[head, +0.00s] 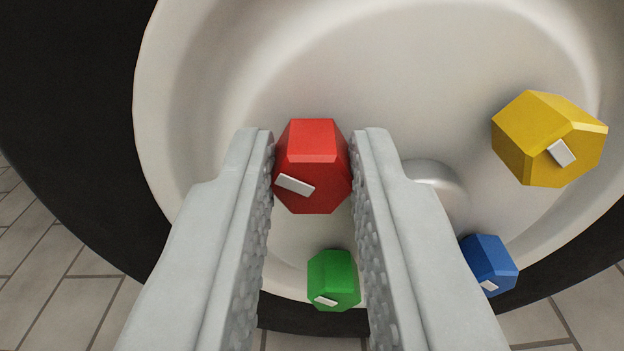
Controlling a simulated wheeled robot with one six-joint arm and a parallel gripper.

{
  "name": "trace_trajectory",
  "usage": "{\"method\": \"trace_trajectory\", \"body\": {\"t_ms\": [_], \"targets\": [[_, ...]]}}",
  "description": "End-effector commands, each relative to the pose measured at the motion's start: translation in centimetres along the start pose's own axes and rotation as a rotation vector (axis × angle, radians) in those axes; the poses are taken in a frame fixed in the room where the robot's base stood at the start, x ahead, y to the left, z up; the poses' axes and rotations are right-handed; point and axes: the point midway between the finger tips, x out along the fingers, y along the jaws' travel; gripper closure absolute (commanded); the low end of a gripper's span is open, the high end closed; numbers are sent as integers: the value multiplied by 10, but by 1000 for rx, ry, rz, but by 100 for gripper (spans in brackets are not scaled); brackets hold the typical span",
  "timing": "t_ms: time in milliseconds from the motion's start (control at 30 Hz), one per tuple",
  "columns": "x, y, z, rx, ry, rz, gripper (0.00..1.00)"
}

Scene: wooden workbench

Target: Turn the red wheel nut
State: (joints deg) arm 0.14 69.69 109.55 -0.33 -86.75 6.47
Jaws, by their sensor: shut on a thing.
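The red wheel nut (318,150) is a faceted nut with a small white mark on its face, near the middle of the head view. It stands on the pale wheel (215,150). My gripper (313,165) has one finger on each side of the nut, and both fingertips touch its sides. My gripper is shut on the red nut. The white mark sits at the nut's lower left and is slightly tilted.
A green nut (333,280) shows below, between my fingers. A yellow nut (550,138) is at the right, and a blue nut (489,264) is at the lower right, partly behind my right finger. A rounded hub (435,185) lies beside that finger. A black tyre (65,100) surrounds the wheel.

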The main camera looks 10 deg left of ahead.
Motion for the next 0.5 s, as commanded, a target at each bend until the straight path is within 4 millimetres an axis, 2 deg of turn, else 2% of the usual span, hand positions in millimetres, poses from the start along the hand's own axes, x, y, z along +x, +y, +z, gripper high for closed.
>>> {"method": "trace_trajectory", "body": {"t_ms": [200, 500], "targets": [[-2, 1, 2, 95, -5, 0, 100], [-2, 1, 3, 146, -5, -2, 100]]}}
